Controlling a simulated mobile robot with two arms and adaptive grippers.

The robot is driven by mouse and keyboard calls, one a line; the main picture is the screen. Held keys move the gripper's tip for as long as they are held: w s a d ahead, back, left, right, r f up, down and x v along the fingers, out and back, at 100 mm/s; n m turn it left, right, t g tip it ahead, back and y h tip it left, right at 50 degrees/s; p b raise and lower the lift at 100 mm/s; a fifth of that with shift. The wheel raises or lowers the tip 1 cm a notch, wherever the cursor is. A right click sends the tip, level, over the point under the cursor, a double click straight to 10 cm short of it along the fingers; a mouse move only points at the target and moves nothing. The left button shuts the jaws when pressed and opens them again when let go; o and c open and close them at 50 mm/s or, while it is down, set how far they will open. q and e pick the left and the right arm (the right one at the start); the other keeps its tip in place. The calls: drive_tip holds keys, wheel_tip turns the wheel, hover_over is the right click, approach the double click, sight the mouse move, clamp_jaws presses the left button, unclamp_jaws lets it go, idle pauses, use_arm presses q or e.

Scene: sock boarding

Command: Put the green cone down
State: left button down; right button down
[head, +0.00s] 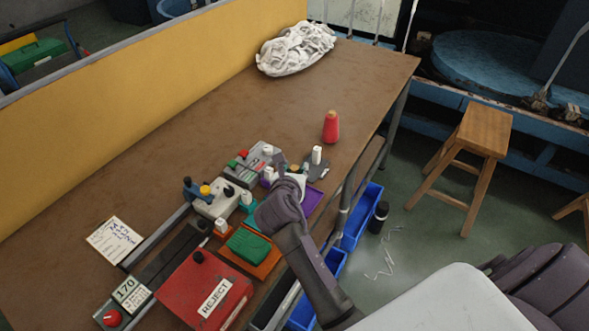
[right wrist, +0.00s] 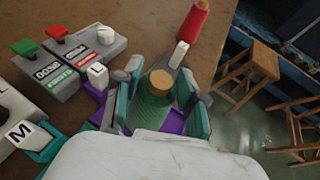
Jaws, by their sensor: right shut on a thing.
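In the right wrist view the green cone (right wrist: 153,110), with a tan tip, stands between the two fingers of my right gripper (right wrist: 158,100), which is shut on it. A purple tray (right wrist: 175,124) shows just below and around the cone; I cannot tell whether they touch. In the head view my right gripper (head: 289,180) is over the near edge of the table by the purple tray (head: 315,198), and the arm hides most of the cone. My left gripper is not in view.
A red cone (head: 331,128) stands beyond the gripper. A grey button box (head: 257,163) is to its left. A green folded piece (head: 249,245) lies on an orange tray, near the red REJECT box (head: 203,290). A whitish heap (head: 296,48) lies at the far end; the table's middle is clear.

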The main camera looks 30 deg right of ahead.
drive_tip(key=c, duration=0.7)
unclamp_jaws()
drive_tip(key=shift+o, duration=0.2)
drive_tip(key=shift+r, duration=0.1)
drive_tip(key=p+v, duration=0.9)
drive_tip(key=v, duration=0.3)
